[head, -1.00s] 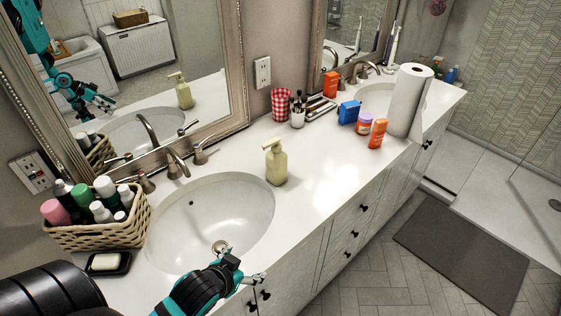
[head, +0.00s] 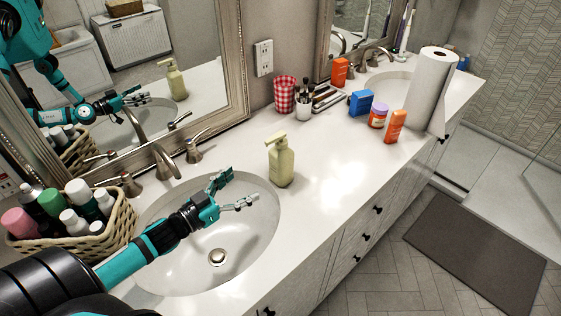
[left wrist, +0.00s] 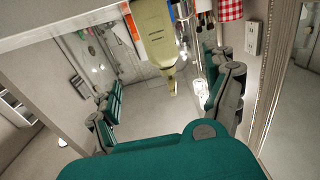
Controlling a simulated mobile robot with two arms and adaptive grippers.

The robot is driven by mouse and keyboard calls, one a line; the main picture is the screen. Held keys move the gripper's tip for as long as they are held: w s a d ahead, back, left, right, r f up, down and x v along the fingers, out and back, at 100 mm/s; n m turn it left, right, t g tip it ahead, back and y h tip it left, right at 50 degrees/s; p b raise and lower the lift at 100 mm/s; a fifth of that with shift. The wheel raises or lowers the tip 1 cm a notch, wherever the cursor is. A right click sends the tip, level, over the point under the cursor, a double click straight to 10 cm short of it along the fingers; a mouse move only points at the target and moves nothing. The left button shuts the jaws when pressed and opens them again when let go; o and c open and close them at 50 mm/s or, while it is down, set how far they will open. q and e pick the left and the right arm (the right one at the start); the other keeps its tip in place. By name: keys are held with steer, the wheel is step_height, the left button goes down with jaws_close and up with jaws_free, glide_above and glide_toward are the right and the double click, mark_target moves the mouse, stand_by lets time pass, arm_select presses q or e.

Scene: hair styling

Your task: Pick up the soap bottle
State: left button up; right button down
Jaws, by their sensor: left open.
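The soap bottle (head: 281,164) is pale yellow-green with a pump top. It stands upright on the white counter, at the right rim of the near sink. My left gripper (head: 238,190) is open and empty over the sink, to the left of the bottle, its fingers pointing toward it. A gap remains between the fingertips and the bottle. In the left wrist view the bottle (left wrist: 155,35) appears upside down beyond the open fingers, roughly between them. My right gripper is not in view.
The sink (head: 175,268) lies under my left arm, with a faucet (head: 165,160) behind it. A wicker basket of bottles (head: 75,240) stands at the left. A checkered cup (head: 285,95), small boxes and a paper towel roll (head: 430,90) stand farther right. The counter right of the bottle is clear.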

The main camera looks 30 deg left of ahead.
arm_select(q)
glide_toward(274, 165)
steer(key=w+r, duration=0.1)
steer(key=w, duration=0.1)
steer(key=p+x, duration=0.1)
steer(key=x, duration=0.3)
steer(key=shift+w+d+f, duration=0.15)
steer(key=shift+w+d, duration=0.15)
steer(key=shift+w+d+p, duration=0.25)
steer(key=shift+w+p, duration=0.1)
steer(key=shift+w, duration=0.15)
steer(key=shift+w+d, duration=0.1)
steer(key=shift+w, duration=0.2)
steer(key=x, duration=0.1)
steer(key=p+x, duration=0.1)
steer(key=x, duration=0.1)
steer(key=shift+w+d+f, duration=0.1)
steer(key=shift+w+f, duration=0.1)
steer(key=shift+w, duration=0.1)
steer(key=shift+w+d+f, duration=0.1)
steer(key=shift+w+d, duration=0.05)
steer(key=shift+w, duration=0.2)
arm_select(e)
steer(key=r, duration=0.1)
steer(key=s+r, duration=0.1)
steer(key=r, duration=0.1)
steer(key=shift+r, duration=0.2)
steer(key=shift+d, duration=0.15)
